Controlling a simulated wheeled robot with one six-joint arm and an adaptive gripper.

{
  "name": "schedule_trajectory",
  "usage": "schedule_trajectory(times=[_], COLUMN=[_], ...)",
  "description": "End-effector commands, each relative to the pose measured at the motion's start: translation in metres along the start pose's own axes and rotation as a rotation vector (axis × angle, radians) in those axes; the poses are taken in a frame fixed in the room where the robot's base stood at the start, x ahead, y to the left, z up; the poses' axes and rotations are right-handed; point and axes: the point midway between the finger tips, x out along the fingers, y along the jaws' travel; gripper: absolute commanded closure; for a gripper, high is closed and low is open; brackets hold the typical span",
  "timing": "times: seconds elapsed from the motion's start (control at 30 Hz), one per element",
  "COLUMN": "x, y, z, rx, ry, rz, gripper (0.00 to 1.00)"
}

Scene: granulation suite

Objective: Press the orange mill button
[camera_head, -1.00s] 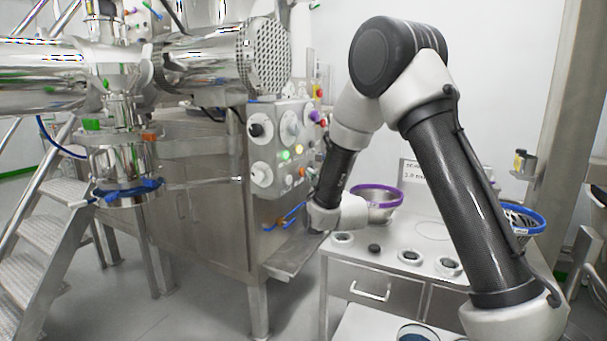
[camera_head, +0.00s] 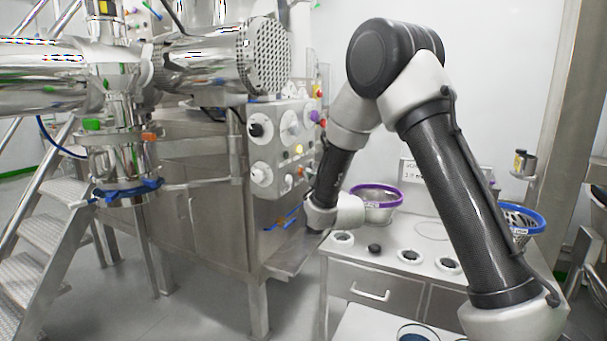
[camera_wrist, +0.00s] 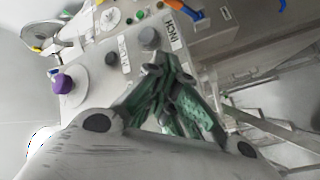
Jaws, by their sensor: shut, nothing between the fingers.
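The mill control panel (camera_head: 272,135) stands at centre in the head view. A small orange button (camera_head: 301,171) shows low on it, just left of my forearm. In the wrist view an orange spot (camera_wrist: 173,4) shows at the top edge; I cannot tell if it is the same button. My gripper (camera_wrist: 158,68) is shut and empty, its green-grey fingers pointing at the panel face. Its tips appear just below a dark grey knob (camera_wrist: 149,39) beside an "INCH" label (camera_wrist: 174,33). I cannot tell whether they touch. In the head view the fingers are hidden.
A purple knob (camera_wrist: 62,84) and other controls stick out of the panel. A purple-rimmed bowl (camera_head: 374,196) stands on the bench right of my wrist. Metal stairs (camera_head: 48,225) stand at left.

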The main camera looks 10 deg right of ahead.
Motion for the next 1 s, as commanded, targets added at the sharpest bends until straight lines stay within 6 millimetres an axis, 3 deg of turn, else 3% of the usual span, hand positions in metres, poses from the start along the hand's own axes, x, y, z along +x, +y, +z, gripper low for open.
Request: schedule_trajectory(times=[0.47,1.0], x=[0.001,-0.012], y=[-0.001,0.008], z=[-0.001,0.008], rx=[0.000,0.000], ry=[0.001,0.001], rz=[0.000,0.000], gripper=[1.00,1.00])
